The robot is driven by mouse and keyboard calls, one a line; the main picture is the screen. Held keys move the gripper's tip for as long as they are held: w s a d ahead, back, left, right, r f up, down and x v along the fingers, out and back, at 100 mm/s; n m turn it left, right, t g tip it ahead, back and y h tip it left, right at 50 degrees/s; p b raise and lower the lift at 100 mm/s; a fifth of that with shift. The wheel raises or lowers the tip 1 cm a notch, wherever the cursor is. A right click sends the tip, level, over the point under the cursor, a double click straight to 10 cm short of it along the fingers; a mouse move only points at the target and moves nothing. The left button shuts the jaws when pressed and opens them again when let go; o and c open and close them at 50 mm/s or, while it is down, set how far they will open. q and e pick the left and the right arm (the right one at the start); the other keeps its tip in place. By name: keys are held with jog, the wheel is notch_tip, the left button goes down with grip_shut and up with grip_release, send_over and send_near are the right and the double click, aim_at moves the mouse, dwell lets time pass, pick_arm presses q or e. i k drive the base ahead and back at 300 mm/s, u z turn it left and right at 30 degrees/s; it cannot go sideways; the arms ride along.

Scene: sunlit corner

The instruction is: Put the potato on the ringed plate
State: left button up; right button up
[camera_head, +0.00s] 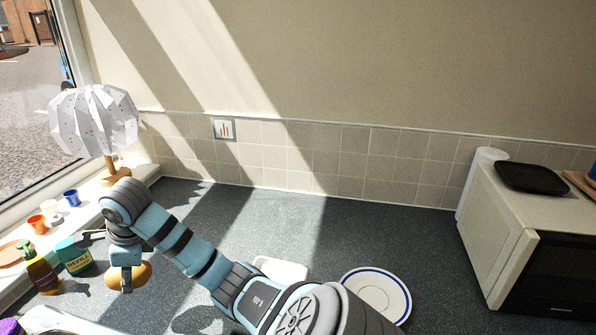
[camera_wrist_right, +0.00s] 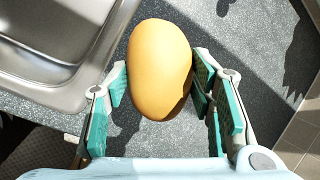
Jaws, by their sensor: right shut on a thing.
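The potato (camera_wrist_right: 160,68) is a smooth orange-yellow oval in the right wrist view. My right gripper (camera_wrist_right: 159,82) is shut on it, with a teal-padded finger on each side. In the head view the potato (camera_head: 128,276) shows under my right gripper (camera_head: 124,262), at the left of the counter. I cannot tell whether it touches the counter. The ringed plate (camera_head: 400,291), white with a blue ring, lies on the counter right of centre, far to the right of the potato. My arm hides part of its lower left. My left gripper is out of view.
A white dish (camera_head: 281,267) lies left of the plate, partly behind my arm. A green box (camera_head: 74,256) and a bottle (camera_head: 41,271) stand left of the potato. A metal sink (camera_wrist_right: 60,50) is beside it. A microwave (camera_head: 500,235) stands at right. The back counter is clear.

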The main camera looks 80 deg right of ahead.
aim_at(372, 299)
jog(key=k, duration=0.8)
jog(key=z, duration=1.05)
